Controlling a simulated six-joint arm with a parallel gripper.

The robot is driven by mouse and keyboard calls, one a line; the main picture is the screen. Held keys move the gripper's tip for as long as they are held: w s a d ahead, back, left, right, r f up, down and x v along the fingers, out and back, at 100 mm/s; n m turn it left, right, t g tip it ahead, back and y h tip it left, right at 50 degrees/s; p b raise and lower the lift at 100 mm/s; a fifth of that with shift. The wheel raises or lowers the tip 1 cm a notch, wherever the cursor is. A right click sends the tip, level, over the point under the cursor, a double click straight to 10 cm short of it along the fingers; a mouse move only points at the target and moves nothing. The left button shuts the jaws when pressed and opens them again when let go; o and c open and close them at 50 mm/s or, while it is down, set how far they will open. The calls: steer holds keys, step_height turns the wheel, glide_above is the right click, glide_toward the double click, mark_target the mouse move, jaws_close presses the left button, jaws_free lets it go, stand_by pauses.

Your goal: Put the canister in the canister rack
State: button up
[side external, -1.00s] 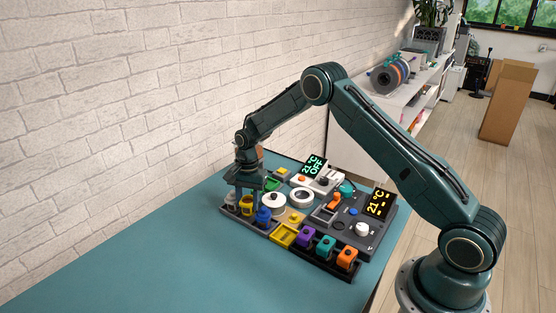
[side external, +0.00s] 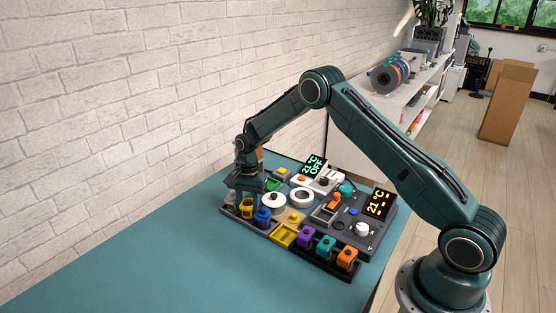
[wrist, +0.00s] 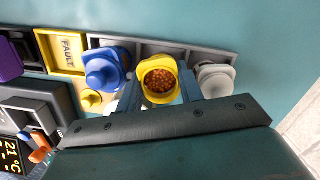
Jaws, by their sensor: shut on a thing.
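The yellow canister (wrist: 159,80), open at the top and full of brown pellets, is between my two fingers in the wrist view. My gripper (wrist: 160,90) is shut on it. In the side view, my gripper (side external: 250,195) points down at the left end of the board, with the yellow canister (side external: 247,207) low between its fingers. The grey canister rack (wrist: 221,57) runs behind it, and the canister is at a bay between a blue canister (wrist: 103,71) and a white canister (wrist: 215,79). I cannot tell whether its base is fully seated.
A yellow FAULT bin (wrist: 68,48) adjoins the rack. Purple (side external: 305,236), teal (side external: 326,245) and orange (side external: 347,257) items stand along the front edge. A panel with a lit display (side external: 380,204) is at the right. The teal table (side external: 150,260) is clear at front left.

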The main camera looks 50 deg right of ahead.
steer(key=shift+f, duration=0.45)
steer(key=o, duration=1.1)
steer(key=shift+r, duration=0.15)
step_height(320, 180, up, 7)
steer(key=shift+f, duration=0.15)
stand_by(0.3)
